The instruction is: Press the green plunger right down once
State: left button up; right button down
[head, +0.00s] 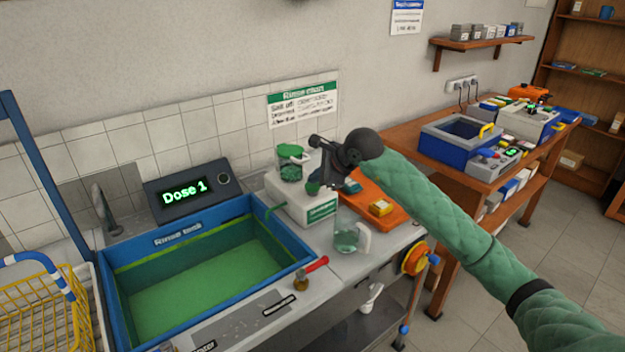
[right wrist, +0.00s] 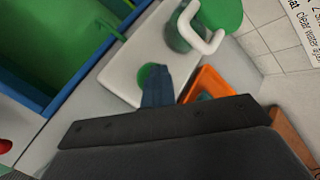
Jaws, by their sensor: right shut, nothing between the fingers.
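The green plunger (head: 313,187) is on top of a white dispenser box (head: 288,203) beside the sink. In the right wrist view the plunger (right wrist: 146,74) is a green round shape, partly hidden by my fingers. My right gripper (head: 322,180) is shut and empty, pointing down at the plunger; it also shows in the right wrist view (right wrist: 157,82). Its fingertips overlap the plunger's edge in that view. I cannot tell whether they touch it or how far down the plunger is. My left gripper is not in view.
A green jar (head: 290,172) with a white handle stands at the box's back. A clear jug (head: 345,236) stands in front, and an orange tray (head: 385,213) lies to the right. The blue-rimmed sink (head: 296,262) is left.

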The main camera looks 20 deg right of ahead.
aim_at(316, 185)
jog(key=shift+r+p, duration=0.45)
jog(key=shift+r, duration=1)
jog(key=shift+r, duration=0.1)
notch_tip(316, 185, up, 5)
jog(key=shift+f+p, duration=0.1)
jog(key=shift+p, duration=0.5)
